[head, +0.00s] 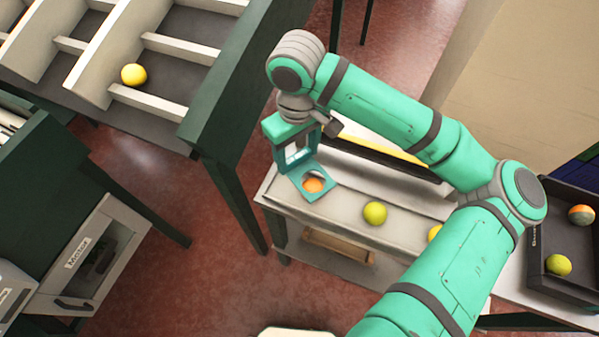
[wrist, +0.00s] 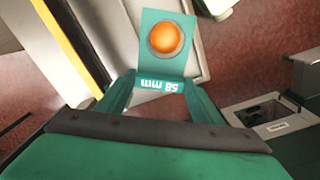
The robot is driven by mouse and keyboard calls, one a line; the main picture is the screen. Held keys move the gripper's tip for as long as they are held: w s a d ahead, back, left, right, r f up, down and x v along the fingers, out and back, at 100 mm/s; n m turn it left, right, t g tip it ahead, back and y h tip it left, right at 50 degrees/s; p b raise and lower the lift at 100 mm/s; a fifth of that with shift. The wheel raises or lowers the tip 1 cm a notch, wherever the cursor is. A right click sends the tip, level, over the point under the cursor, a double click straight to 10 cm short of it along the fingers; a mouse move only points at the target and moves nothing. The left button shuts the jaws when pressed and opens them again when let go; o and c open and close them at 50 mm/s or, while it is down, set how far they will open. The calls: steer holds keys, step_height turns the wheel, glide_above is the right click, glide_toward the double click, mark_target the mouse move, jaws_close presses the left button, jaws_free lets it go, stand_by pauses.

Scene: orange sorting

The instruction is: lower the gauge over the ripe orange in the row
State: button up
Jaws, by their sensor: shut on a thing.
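The gauge (head: 327,180) is a flat teal plate with a round hole; in the wrist view the gauge (wrist: 160,85) reads "58 mm". My gripper (head: 296,153) is shut on its upright part. The ripe orange (head: 313,185) shows through the hole in the head view. In the wrist view the orange (wrist: 165,37) sits inside the ring of the hole with a thin gap around it. I cannot tell how far the plate is above the bench.
The row lies on a pale narrow bench (head: 340,222) with a raised back edge. A dark crate (head: 540,283) with two fruits stands at the right. A divided rack (head: 165,45) with a yellow fruit (head: 133,74) is at the upper left.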

steer(key=shift+r, duration=1.35)
